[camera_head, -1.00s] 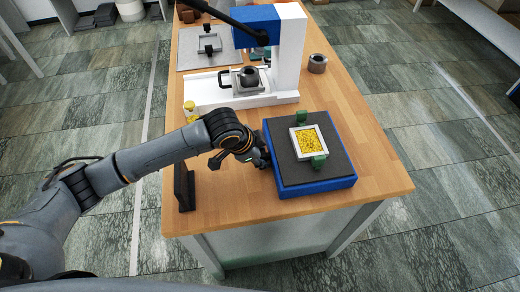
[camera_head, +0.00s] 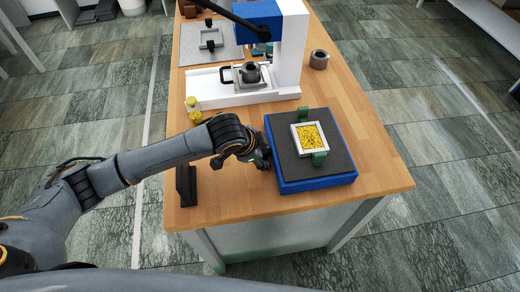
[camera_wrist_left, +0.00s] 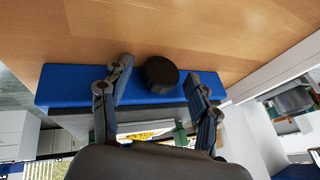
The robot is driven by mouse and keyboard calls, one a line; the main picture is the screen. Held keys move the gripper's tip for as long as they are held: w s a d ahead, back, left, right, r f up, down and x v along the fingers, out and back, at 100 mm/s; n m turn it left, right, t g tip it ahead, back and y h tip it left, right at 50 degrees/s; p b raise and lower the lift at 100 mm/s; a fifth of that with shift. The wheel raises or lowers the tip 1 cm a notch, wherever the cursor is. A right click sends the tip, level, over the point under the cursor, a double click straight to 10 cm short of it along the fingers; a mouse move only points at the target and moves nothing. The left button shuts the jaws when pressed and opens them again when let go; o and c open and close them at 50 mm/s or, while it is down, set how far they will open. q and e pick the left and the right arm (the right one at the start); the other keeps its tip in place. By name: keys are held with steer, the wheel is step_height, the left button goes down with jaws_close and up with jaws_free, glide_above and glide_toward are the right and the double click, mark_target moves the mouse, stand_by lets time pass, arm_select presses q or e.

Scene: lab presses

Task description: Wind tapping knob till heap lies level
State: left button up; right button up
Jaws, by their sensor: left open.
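A blue box with a dark top, the tapping unit (camera_head: 318,183), stands near the front right of the table. On it a white square frame (camera_head: 294,141) holds a heap of yellow grains (camera_head: 310,136). The grains look mottled; I cannot tell whether they lie level. My left gripper (camera_head: 262,156) is at the unit's left side. In the left wrist view a round black knob (camera_wrist_left: 160,73) sits against the blue side, between the open fingers (camera_wrist_left: 158,92). The fingers appear apart from it. The gripper hides the knob in the head view. My right gripper is not in view.
Green clamps (camera_head: 319,158) hold the frame. A white and blue press (camera_head: 290,45) stands behind, with a dark-handled cup. A black stand (camera_head: 186,186) and a yellow-capped jar (camera_head: 193,112) are to the left.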

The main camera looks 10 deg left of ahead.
arm_select(q)
steer(key=v, duration=1.2)
